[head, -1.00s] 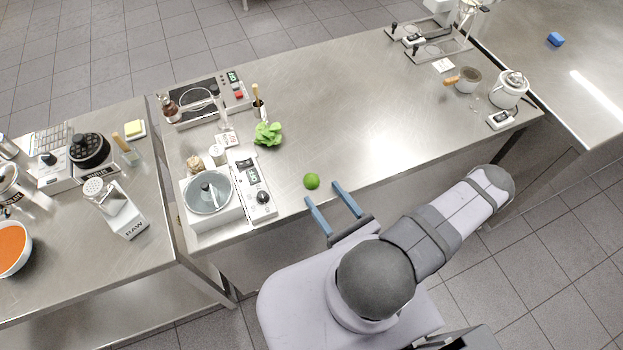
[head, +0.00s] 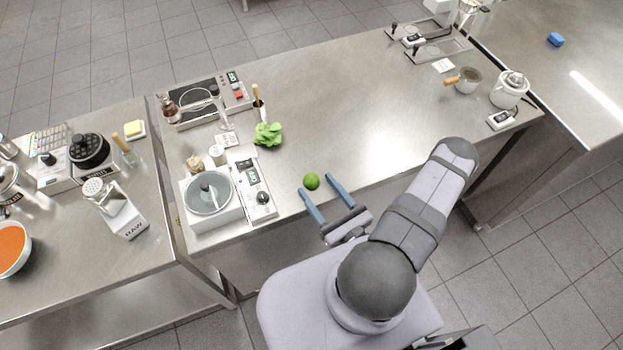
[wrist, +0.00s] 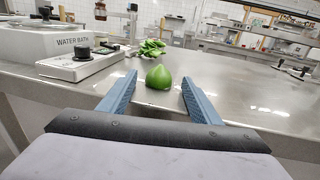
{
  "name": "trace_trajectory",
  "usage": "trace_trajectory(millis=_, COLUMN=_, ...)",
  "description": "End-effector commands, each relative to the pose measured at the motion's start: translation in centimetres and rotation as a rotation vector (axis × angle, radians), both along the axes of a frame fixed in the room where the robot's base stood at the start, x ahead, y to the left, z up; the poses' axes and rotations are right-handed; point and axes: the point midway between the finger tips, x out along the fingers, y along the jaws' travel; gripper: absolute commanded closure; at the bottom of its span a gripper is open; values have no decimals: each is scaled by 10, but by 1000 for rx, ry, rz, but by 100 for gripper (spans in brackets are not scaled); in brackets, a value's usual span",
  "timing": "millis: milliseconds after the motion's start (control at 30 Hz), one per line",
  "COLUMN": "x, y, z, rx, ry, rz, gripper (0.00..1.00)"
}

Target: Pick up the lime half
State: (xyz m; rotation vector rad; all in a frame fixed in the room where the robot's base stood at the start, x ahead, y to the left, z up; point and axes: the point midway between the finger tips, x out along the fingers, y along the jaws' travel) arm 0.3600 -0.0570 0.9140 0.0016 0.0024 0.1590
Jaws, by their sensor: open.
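The lime half (head: 312,181) is a small green piece lying on the steel table (head: 370,120) near its front edge. In the wrist view the lime half (wrist: 159,77) shows as a green rounded shape just beyond the fingertips, roughly midway between them. My gripper (head: 314,184) has two blue fingers spread apart, their tips on either side of the lime half. No contact is visible. In the wrist view my gripper (wrist: 157,82) is open, with nothing between the fingers but the table edge and the lime ahead.
A water bath (head: 240,205) with a control panel stands left of the lime half. Green leaves (head: 267,135) lie behind it. A hot plate (head: 203,101) is at the back left. The table right of the lime half is clear.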

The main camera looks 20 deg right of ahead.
Motion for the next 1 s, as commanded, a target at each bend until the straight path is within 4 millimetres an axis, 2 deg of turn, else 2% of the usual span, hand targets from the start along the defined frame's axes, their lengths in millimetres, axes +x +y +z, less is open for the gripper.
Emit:
trace_trajectory(millis=500, x=37, y=7, z=0, rx=-3, ry=-2, rz=4, gripper=42)
trace_trajectory(millis=900, x=41, y=7, z=1, rx=-1, ry=-3, rz=0, gripper=42)
trace_trajectory(millis=933, x=41, y=7, z=1, rx=-1, ry=-3, rz=0, gripper=45)
trace_trajectory(millis=1000, x=41, y=7, z=1, rx=-1, ry=-3, rz=0, gripper=61)
